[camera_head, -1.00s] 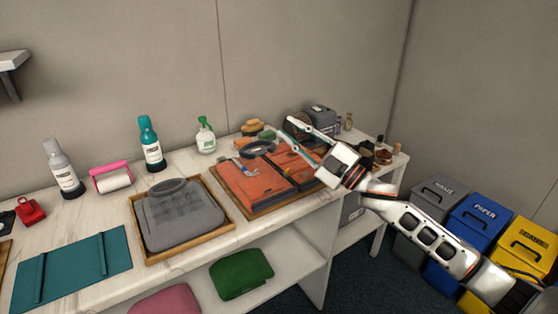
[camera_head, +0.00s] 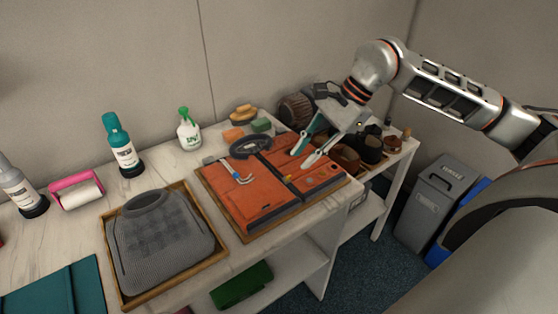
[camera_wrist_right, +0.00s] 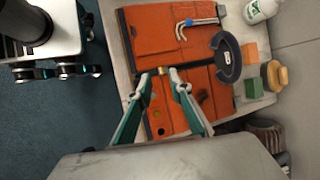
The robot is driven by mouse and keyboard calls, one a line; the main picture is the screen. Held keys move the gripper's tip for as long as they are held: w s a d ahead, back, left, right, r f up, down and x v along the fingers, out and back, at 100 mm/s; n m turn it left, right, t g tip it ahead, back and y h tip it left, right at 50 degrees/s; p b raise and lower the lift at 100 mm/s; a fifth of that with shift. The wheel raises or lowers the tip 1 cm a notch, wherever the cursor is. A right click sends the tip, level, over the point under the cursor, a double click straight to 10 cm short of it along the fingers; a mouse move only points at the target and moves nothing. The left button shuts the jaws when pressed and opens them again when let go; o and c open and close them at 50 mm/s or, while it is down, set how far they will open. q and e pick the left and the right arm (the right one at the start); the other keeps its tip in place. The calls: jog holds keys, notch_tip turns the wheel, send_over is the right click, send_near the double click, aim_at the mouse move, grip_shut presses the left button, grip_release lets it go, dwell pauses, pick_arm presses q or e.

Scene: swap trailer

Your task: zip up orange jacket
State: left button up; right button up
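The orange jacket (camera_head: 240,200) lies folded flat on a wooden tray (camera_head: 206,186), with a dark round collar (camera_head: 252,147) at its far edge. A dark seam (camera_head: 282,182) runs between its left and right halves. My right gripper (camera_head: 299,160) comes down from the upper right and is open over the jacket's right half. In the right wrist view, the jacket (camera_wrist_right: 162,40) lies beneath the spread fingertips (camera_wrist_right: 159,75), and a small yellow piece (camera_wrist_right: 160,71) shows between them at the dark seam. I cannot tell whether the fingertips touch it. My left gripper is out of view.
A metal tool with a blue part (camera_head: 242,178) lies on the jacket's left half. A grey garment (camera_head: 150,235) lies on another tray (camera_head: 214,262) to the left. Brushes and shoes (camera_head: 370,150) crowd the right end. Bottles (camera_head: 123,155) stand along the back.

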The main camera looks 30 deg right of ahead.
aim_at(286, 178)
jog(key=shift+d+f+x, duration=0.1)
jog(key=shift+d+x, duration=0.1)
jog(key=shift+x, duration=1.05)
jog(key=shift+d+f+x, duration=0.1)
jog(key=shift+d+x, duration=0.05)
jog(key=shift+x, duration=1.1)
jog(key=shift+d+f+x, duration=0.1)
jog(key=shift+d+x, duration=0.1)
jog(key=shift+x, duration=1.05)
jog(key=shift+r, duration=0.1)
jog(key=shift+w, duration=0.1)
grip_shut()
